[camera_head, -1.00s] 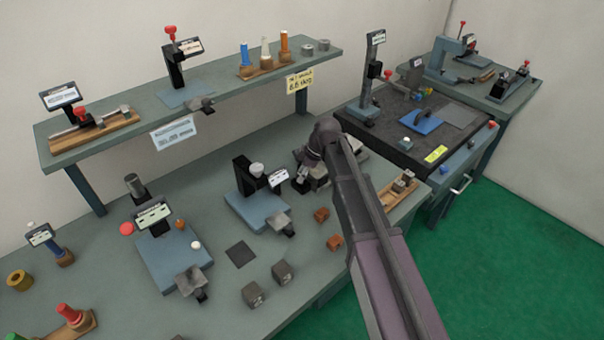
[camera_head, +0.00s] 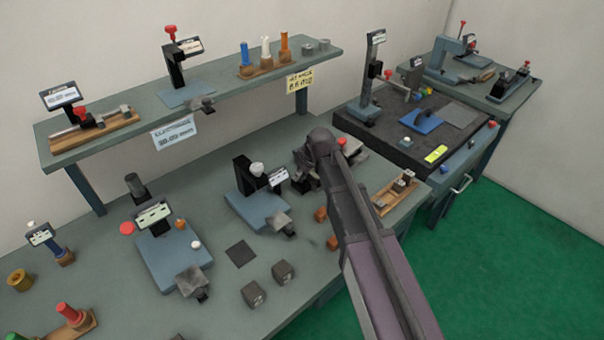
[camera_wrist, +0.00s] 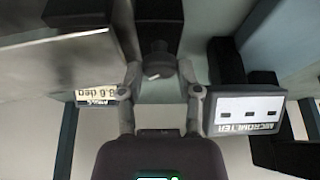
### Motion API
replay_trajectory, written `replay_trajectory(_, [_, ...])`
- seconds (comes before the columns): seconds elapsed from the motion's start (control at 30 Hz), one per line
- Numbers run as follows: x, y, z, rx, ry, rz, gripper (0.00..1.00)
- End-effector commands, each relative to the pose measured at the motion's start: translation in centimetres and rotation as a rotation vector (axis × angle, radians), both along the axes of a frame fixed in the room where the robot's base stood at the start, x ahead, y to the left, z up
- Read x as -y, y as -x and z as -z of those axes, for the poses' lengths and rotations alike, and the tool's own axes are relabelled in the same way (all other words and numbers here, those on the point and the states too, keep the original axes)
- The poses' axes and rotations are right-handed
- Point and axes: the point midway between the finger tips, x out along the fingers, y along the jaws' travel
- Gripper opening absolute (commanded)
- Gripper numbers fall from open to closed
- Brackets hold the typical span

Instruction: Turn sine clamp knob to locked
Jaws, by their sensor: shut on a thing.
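In the wrist view, my gripper (camera_wrist: 160,80) has its two fingers on either side of a dark round knob (camera_wrist: 158,62), which I take to be the sine clamp knob, and is shut on it. A small readout reading about 8.6 deg (camera_wrist: 96,94) is left of the fingers, beside a large grey plate (camera_wrist: 60,65). The knob's turned position cannot be told. In the head view, my arm reaches to the grey fixture (camera_head: 306,153) at the back right of the bench; the arm hides the fingers and the knob.
A micrometer display (camera_wrist: 248,112) stands close to the right finger. On the bench, a blue-based gauge stand (camera_head: 256,207) is left of my arm, and a wooden tray (camera_head: 395,192) is to its right. The upper shelf (camera_head: 225,95) runs along the wall behind.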

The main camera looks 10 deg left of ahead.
Motion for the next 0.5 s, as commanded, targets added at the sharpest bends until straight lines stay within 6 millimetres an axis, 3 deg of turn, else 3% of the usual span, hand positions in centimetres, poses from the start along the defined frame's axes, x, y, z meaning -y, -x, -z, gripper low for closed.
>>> replay_trajectory(0.5, [-0.11,0.41,0.1,-0.004,0.005,0.464,0.0])
